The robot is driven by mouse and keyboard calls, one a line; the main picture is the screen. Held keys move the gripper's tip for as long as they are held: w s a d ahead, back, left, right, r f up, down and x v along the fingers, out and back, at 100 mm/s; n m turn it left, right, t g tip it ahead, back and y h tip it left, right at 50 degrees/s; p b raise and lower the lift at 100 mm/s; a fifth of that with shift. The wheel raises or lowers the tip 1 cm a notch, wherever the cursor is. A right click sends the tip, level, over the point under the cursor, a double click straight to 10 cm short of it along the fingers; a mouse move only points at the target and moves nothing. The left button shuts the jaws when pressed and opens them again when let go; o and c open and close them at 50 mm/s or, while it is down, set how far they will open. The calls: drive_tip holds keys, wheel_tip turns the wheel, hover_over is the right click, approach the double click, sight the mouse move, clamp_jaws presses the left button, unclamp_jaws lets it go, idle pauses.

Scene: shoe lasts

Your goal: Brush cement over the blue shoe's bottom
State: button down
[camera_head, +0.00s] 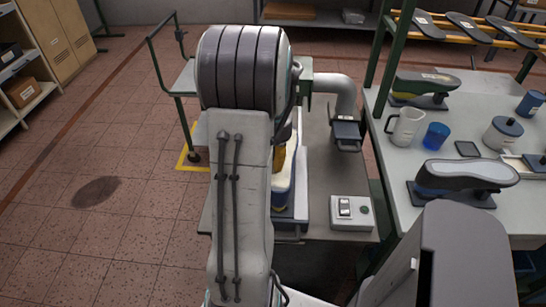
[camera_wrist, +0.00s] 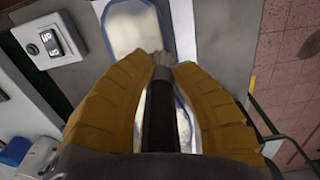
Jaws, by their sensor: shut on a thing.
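My gripper (camera_wrist: 161,70) has yellow fingers shut on a brush (camera_wrist: 162,110) with a dark handle. The pale bristles point up the picture over the whitish sole of the blue shoe (camera_wrist: 137,28). I cannot tell whether the bristles touch the sole. The shoe lies bottom up, and its sole has a blue rim in the wrist view. My fingers and the brush hide the sole's middle. In the head view the shoe (camera_head: 284,188) stands on the bench, mostly behind my arm, with one yellow finger above it.
A switch box (camera_head: 351,212) sits on the bench right of the shoe. The right table (camera_head: 407,165) holds a white jug (camera_head: 405,127), a blue cup (camera_head: 436,136), a lidded pot (camera_head: 502,132), a grey-soled shoe (camera_head: 466,175) and a green shoe (camera_head: 425,86). Floor at left is clear.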

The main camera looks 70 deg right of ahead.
drive_tip(key=shift+s+a+b, duration=0.3)
drive_tip(key=shift+a, duration=0.5)
drive_tip(key=shift+s+a+b, duration=0.25)
drive_tip(key=shift+a, duration=0.55)
drive_tip(key=shift+r, duration=0.2)
drive_tip(key=shift+r+p, duration=2.55)
drive_tip(key=shift+r, duration=0.35)
drive_tip(key=shift+d, duration=0.1)
drive_tip(key=shift+r+p, duration=1.25)
drive_tip(key=shift+r, duration=0.2)
